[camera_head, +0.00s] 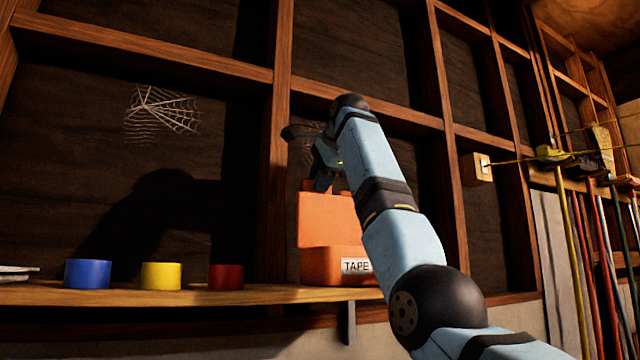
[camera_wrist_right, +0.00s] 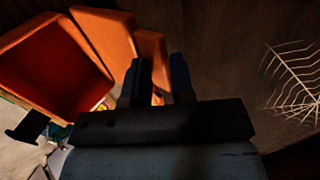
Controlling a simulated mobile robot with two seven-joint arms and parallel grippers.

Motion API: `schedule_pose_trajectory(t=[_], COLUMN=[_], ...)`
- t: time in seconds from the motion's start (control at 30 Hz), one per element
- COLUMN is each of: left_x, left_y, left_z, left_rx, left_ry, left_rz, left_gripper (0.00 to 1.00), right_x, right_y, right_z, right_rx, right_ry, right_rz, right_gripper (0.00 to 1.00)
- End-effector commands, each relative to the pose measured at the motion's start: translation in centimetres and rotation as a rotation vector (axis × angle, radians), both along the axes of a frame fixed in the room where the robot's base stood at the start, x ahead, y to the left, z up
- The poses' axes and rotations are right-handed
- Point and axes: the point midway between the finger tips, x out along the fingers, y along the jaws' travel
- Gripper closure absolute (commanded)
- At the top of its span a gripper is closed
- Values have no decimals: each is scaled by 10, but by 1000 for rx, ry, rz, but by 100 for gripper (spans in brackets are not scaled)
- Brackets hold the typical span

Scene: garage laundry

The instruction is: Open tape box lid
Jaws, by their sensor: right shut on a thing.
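The orange tape box (camera_head: 330,267) sits on the wall shelf with a "TAPE" label on its front, partly covered by my right arm. Its lid (camera_head: 325,220) stands up at the back of the box, raised clear of the opening. My right gripper (camera_head: 322,183) is at the top of the lid and is shut on it. In the right wrist view the box (camera_wrist_right: 50,65) is open with a hollow inside, and an orange part of the lid (camera_wrist_right: 152,48) reaches between the fingers of the gripper (camera_wrist_right: 158,75). The exact contact is dark. My left gripper is not in view.
A blue roll (camera_head: 87,274), a yellow roll (camera_head: 161,276) and a red roll (camera_head: 226,277) stand on the wooden shelf (camera_head: 130,295) left of the box. Wall studs and a cobweb (camera_head: 160,112) are behind. Long-handled tools (camera_head: 590,250) hang at the right.

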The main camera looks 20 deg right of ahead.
Motion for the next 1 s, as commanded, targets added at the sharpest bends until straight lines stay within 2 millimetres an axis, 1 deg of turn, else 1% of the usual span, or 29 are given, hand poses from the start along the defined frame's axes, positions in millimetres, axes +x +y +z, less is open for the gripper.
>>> schedule_pose_trajectory(t=[0.03,0.5,0.53,0.57,0.87,1.0], left_x=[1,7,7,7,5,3], left_y=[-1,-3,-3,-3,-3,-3], left_z=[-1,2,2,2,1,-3], left_rx=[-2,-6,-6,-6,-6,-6], left_ry=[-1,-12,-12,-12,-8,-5], left_rz=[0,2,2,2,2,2], left_gripper=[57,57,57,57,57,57], right_x=[1,1,1,1,-1,-10], right_y=[0,1,1,1,0,-1], right_z=[-4,-4,-4,-4,-2,6], right_rx=[0,0,0,0,0,1], right_ry=[5,7,7,7,3,1], right_rz=[1,1,1,1,1,1], right_gripper=[100,100,70,64,64,64])
